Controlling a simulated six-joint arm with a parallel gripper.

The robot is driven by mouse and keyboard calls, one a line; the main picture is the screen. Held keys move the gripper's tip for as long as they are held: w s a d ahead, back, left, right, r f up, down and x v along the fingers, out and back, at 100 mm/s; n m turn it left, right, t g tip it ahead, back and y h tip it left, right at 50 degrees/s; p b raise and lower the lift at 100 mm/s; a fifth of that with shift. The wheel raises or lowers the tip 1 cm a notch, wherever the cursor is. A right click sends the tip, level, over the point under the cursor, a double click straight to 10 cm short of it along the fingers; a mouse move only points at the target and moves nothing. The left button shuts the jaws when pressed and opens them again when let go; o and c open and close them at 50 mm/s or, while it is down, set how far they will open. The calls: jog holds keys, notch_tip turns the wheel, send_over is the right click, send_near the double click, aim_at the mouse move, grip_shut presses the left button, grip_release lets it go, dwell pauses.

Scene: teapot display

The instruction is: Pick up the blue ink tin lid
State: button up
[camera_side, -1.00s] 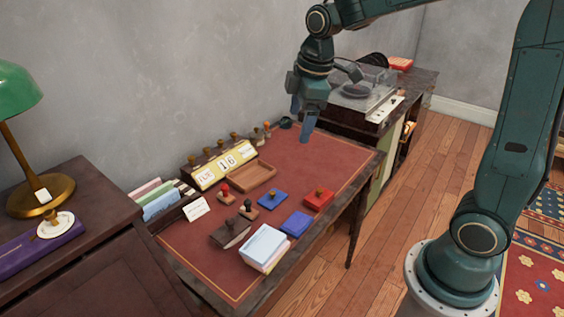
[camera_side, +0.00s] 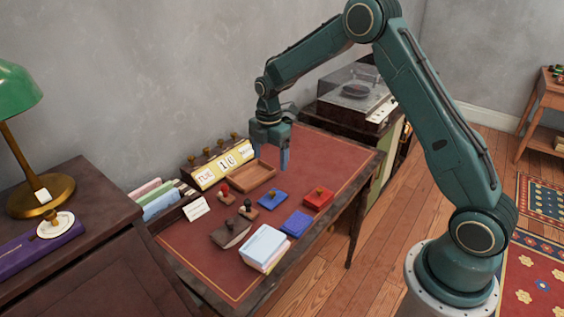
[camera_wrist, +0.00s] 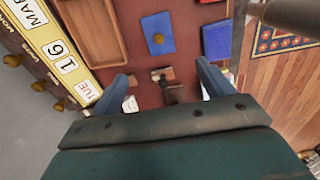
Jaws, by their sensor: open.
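The blue ink tin lid (camera_side: 267,202) is a flat blue square with a small brass knob, lying on the red desk top. In the wrist view the lid (camera_wrist: 151,24) is at top centre, beyond the fingertips. A second flat blue piece (camera_side: 296,223), likely the tin, lies apart from it, nearer the desk's front edge; it also shows in the wrist view (camera_wrist: 217,41). My gripper (camera_side: 284,162) is above the desk, over and slightly right of the lid in the side view. Its fingers (camera_wrist: 165,80) are spread and empty.
A red tin (camera_side: 318,201) sits right of the lid. Wooden stamps (camera_side: 248,209) are to its left, a wooden tray (camera_side: 238,178) and yellow calendar (camera_side: 211,172) behind. Stacked papers (camera_side: 263,246) are in front. The desk's far right is clear.

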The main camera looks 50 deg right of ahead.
jog(key=shift+w+f, duration=0.1)
jog(key=shift+f, duration=0.25)
jog(key=shift+f, duration=0.1)
send_over(271, 194)
jog(key=shift+w+f, duration=0.1)
jog(key=shift+f, duration=4.1)
jog(key=shift+f, duration=2.55)
